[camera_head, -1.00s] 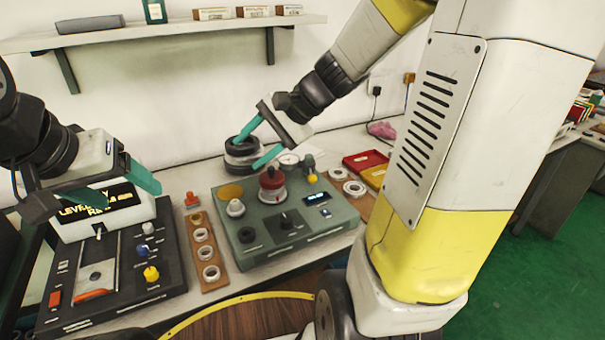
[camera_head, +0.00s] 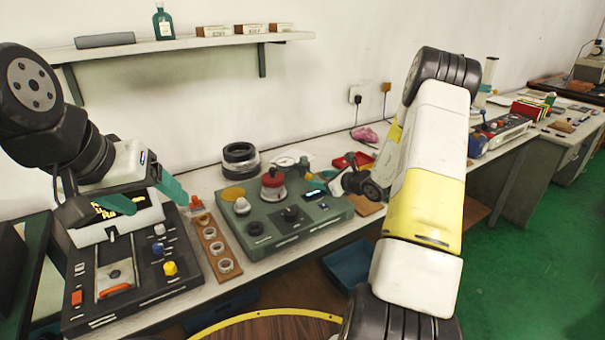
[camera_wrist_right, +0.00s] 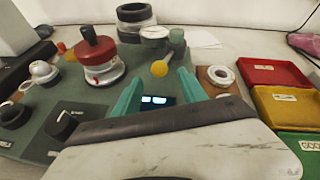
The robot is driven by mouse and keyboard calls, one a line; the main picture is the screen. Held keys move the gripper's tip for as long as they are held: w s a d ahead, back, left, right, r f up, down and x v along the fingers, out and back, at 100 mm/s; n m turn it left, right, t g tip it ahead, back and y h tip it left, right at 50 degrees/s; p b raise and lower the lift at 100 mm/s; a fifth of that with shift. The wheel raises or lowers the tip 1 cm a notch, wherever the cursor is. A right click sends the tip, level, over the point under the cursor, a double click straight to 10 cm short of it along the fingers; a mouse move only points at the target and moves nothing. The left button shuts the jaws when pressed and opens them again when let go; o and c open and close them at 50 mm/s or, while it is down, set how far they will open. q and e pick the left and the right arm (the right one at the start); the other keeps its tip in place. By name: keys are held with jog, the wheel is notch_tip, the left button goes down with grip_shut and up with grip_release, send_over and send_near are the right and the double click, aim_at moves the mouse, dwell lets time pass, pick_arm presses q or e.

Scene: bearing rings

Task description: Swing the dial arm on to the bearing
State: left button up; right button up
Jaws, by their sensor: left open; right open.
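The grey-green station (camera_head: 290,235) carries a red-topped knob on a pale metal base (camera_head: 273,185). A dark grey-green post (camera_wrist_right: 176,42) with a yellow ball (camera_wrist_right: 159,68) stands at its back right and appears to be the dial arm. A round white dial (camera_wrist_right: 154,32) shows behind it. I cannot tell which ring is the bearing. My right gripper (camera_wrist_right: 161,78) is open over the station's right part, its fingertips either side of the yellow ball in the picture; contact cannot be told. My left gripper (camera_head: 146,193) is open and empty above the black panel.
The black panel (camera_head: 140,275) and a wooden strip with several rings (camera_head: 214,245) lie left. Stacked dark rings (camera_head: 240,158) stand behind the station. A ring on a wooden block (camera_wrist_right: 221,75), a red tray (camera_wrist_right: 275,73) and a yellow tray (camera_wrist_right: 285,106) lie right.

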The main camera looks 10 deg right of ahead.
aim_at(312, 178)
jog(key=x, duration=0.5)
jog(key=shift+w+a, duration=0.1)
grip_shut()
dwell(1.3)
